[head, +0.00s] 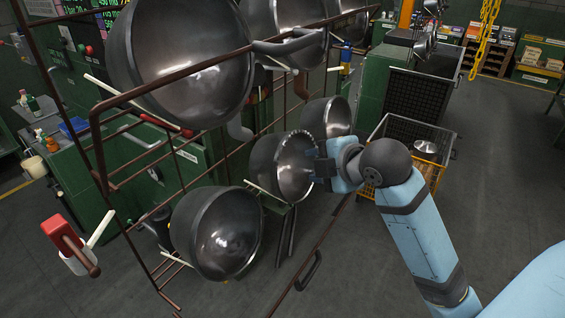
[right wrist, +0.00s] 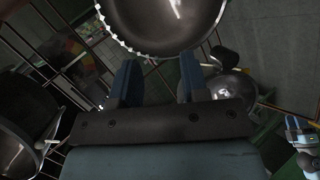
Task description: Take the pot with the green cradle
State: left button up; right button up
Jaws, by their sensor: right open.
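Several dark metal pots hang on the brown bar rack. The pot nearest my right gripper (head: 322,166) is a medium one with a toothed, shiny rim (head: 293,168); its rim and bowl fill the top of the right wrist view (right wrist: 165,22). My right gripper is open, with its two dark blue fingers (right wrist: 160,82) apart and pointing at that rim. I see no pot clearly between the fingers, and I cannot tell whether they touch the rim. My left gripper is not in view.
A large pot (head: 217,235) hangs lower left and another (head: 185,60) upper left. A smaller pot (head: 327,118) hangs just behind the nearest one. Pale rods and rack bars stick out among them. A wire cart (head: 408,128) stands behind my arm. The floor at right is clear.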

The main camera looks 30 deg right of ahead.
aim_at(291, 135)
notch_tip(291, 135, up, 5)
jog(key=w+d+n+t, duration=0.1)
jog(key=w+n, duration=0.1)
jog(key=p+x, duration=0.1)
jog(key=x, duration=0.6)
jog(key=shift+w, duration=0.1)
jog(key=x, duration=0.1)
jog(key=p+x, duration=0.1)
jog(key=x, duration=0.1)
jog(key=d+p+x, duration=0.1)
jog(key=x, duration=0.1)
jog(key=shift+w, duration=0.2)
jog(key=shift+w+f, duration=0.2)
jog(key=shift+s, duration=0.1)
jog(key=shift+c, duration=0.9)
grip_shut()
